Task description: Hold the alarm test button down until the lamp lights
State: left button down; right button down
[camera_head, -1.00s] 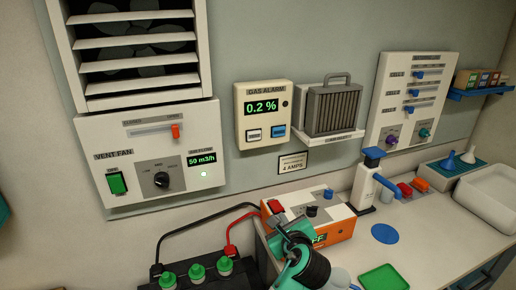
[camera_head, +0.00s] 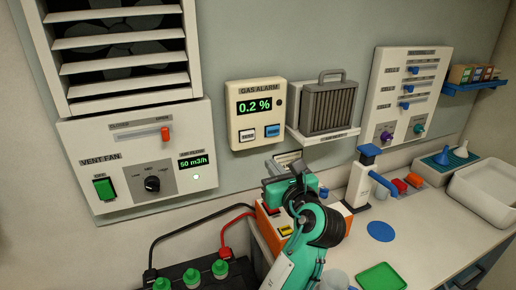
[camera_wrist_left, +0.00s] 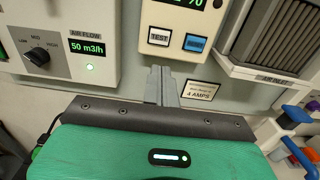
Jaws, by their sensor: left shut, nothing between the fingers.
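The cream gas alarm box (camera_head: 257,116) hangs on the wall and its display reads 0.2 %. Its white test button (camera_head: 247,135) sits at the lower left, beside a blue button (camera_head: 272,131). The test button also shows in the left wrist view (camera_wrist_left: 159,37). A small round lamp (camera_head: 279,101) right of the display is dark. My left gripper (camera_wrist_left: 161,72) is shut and empty. Its fingertips point up at the wall just below the test button, apart from it as far as I can tell. In the head view the gripper (camera_head: 287,161) is below the alarm. My right gripper is not in view.
The vent fan panel (camera_head: 136,160) is left of the alarm. A grey filter (camera_head: 329,107) on a bracket is close on the right. An orange-and-white charger (camera_head: 268,231), partly behind my arm, and a white pump bottle (camera_head: 361,185) stand on the bench below.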

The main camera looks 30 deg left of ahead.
aim_at(248, 137)
pick_arm(q)
jog(key=p+x, duration=0.4)
jog(key=x, duration=0.9)
jog(key=shift+r, duration=0.1)
jog(key=shift+w+a, duration=0.2)
jog(key=shift+a, duration=0.1)
